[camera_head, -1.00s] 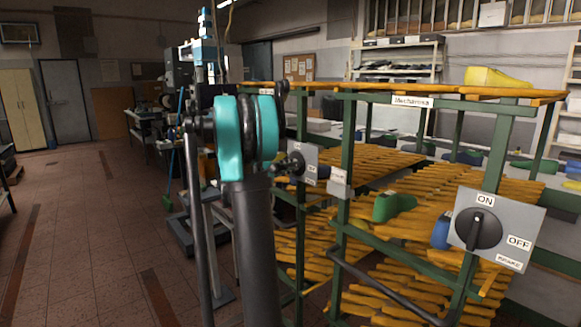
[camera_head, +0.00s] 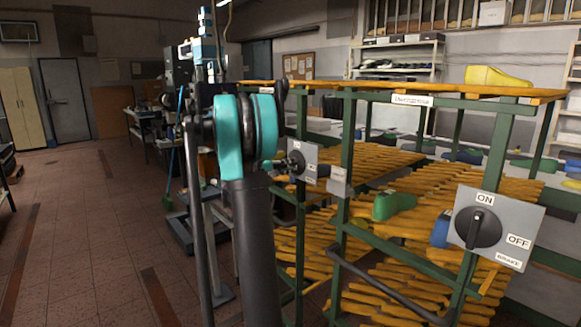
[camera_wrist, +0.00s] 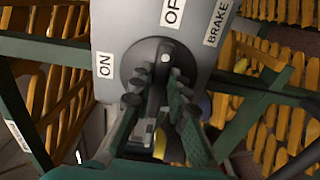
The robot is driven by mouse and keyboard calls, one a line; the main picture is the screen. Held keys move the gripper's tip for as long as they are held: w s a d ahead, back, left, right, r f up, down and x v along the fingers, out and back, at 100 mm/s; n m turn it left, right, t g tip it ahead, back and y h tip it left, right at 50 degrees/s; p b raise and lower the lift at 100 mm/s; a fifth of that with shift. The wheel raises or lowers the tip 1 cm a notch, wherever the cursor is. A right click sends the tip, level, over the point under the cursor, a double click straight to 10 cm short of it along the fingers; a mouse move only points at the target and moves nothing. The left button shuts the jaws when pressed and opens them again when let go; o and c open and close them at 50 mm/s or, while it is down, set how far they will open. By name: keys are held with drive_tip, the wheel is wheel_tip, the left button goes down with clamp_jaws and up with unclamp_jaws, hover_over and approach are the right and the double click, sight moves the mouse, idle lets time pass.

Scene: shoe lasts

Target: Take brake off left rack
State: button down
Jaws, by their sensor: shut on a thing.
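The left rack's brake switch is a grey plate (camera_head: 309,156) with a round black knob (camera_head: 296,161), seen beyond my arm in the head view. In the wrist view the plate (camera_wrist: 205,62) carries ON, OFF and BRAKE labels. My gripper (camera_wrist: 168,98) is shut on the handle of the knob (camera_wrist: 136,66), one finger on each side. The handle's white dot lies at the end nearest the OFF label. In the head view my arm hides most of my gripper.
The right rack has its own brake switch (camera_head: 494,228), its handle pointing to ON. Green rack frames (camera_head: 346,190) with several orange slats stand close around the switches. A yellow shoe last (camera_head: 496,76) lies on the top shelf. The tiled floor at left (camera_head: 75,220) is clear.

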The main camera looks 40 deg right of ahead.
drive_tip(key=c, duration=1.5)
unclamp_jaws()
drive_tip(key=shift+o, duration=0.2)
drive_tip(key=s+a, duration=0.1)
drive_tip(key=a, duration=1.1)
drive_tip(key=shift+f, duration=0.1)
drive_tip(key=s+a+f+t+y, duration=0.1)
drive_tip(key=s+a+f+y, duration=0.8)
drive_tip(key=s+a+f, duration=0.4)
drive_tip(key=s+a+f+t+y, duration=0.2)
drive_tip(key=s+a+f+y, duration=0.7)
drive_tip(key=s+a+f, duration=0.4)
drive_tip(key=a+f, duration=0.2)
drive_tip(key=a, duration=0.2)
drive_tip(key=shift+s+a+f+m, duration=0.15)
drive_tip(key=shift+a+m, duration=0.15)
drive_tip(key=shift+m, duration=0.1)
